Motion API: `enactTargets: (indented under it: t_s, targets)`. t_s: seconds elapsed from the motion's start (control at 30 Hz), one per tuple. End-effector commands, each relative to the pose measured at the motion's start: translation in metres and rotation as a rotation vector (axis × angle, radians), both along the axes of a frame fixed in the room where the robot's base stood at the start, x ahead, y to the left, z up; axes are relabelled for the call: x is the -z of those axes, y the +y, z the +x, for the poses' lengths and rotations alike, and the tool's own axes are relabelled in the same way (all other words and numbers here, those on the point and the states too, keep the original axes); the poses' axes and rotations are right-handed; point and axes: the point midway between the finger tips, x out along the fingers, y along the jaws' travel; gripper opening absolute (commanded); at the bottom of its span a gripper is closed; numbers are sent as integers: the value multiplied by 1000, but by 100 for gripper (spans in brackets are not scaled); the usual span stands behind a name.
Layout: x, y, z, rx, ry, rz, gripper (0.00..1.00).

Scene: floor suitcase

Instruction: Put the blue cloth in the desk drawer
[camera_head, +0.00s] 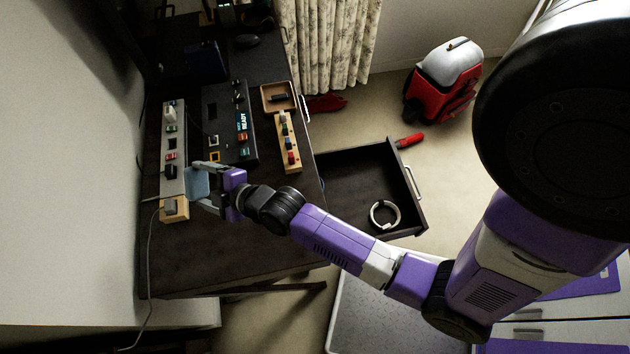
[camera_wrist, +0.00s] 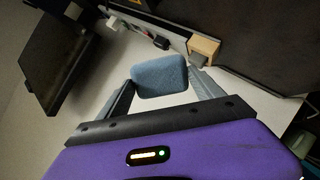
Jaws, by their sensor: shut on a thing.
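The blue cloth (camera_wrist: 160,76) is a small folded pad between the fingers of my gripper (camera_wrist: 163,84) in the wrist view. In the head view, my gripper (camera_head: 206,186) is shut on the blue cloth (camera_head: 198,182), over the left part of the dark desk (camera_head: 240,250), beside the power strip. The desk drawer (camera_head: 345,190) is pulled open to the right of the desk. A white ring-shaped thing (camera_head: 371,215) lies in it, and the rest of its floor looks bare.
The power strip (camera_head: 173,150) with plugs runs along the wall side. A black panel (camera_head: 222,105), a wooden block with coloured pegs (camera_head: 288,150) and a wooden tray (camera_head: 268,104) stand on the desk. A red and grey suitcase (camera_head: 437,90) stands on the floor beyond.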

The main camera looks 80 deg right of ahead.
Motion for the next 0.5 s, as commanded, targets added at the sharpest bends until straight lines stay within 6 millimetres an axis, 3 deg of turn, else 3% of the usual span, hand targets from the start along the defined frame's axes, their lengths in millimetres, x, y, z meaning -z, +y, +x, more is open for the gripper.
enactTargets:
  t_s: [0.27,0.5]
  targets:
    - [-18,-64,4,122,245,59,44]
    - [-25,-126,-9,237,477,148,44]
